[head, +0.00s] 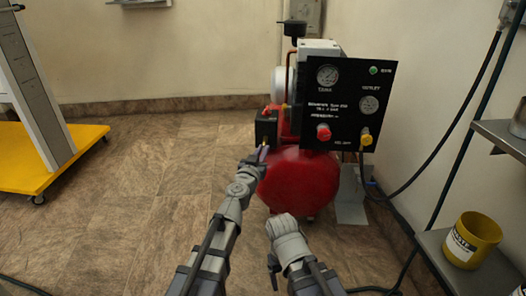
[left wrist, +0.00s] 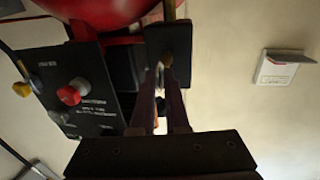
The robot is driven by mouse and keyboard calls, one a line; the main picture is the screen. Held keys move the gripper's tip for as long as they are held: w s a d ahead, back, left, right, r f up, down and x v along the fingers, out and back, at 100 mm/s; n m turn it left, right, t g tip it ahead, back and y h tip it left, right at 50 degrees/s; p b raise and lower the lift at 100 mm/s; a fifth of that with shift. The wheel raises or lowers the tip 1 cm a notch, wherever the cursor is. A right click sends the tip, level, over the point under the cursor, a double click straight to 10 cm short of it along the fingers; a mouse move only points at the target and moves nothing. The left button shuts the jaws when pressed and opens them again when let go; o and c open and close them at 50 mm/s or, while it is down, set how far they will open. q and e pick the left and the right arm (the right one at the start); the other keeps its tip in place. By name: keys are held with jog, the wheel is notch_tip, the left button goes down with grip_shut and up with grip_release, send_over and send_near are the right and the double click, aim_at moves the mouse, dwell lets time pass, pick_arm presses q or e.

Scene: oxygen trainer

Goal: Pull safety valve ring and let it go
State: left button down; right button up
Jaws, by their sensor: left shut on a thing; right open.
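A red compressor tank (head: 300,180) stands on the floor with a black box (head: 266,127) on its left side. My left gripper (head: 262,154) reaches up to the tank just below this box. In the left wrist view its two long dark fingers (left wrist: 166,76) come together at the black box (left wrist: 178,48). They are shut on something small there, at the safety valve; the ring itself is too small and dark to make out. My right gripper (head: 273,266) is low in the head view, apart from the compressor, open, its fingers hardly visible.
A black panel (head: 345,105) with gauges, a red knob (head: 323,133) and a yellow knob (head: 366,139) stands right of the box. A yellow trolley (head: 85,150) is at the left. A yellow bin (head: 472,240) sits on a shelf at the right.

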pick_arm(q)
jog(key=shift+s+d, duration=0.2)
jog(key=shift+d, duration=0.15)
jog(key=shift+s, duration=0.55)
jog(key=c, duration=1)
grip_release()
jog(key=shift+c, duration=0.2)
jog(key=shift+a, duration=0.1)
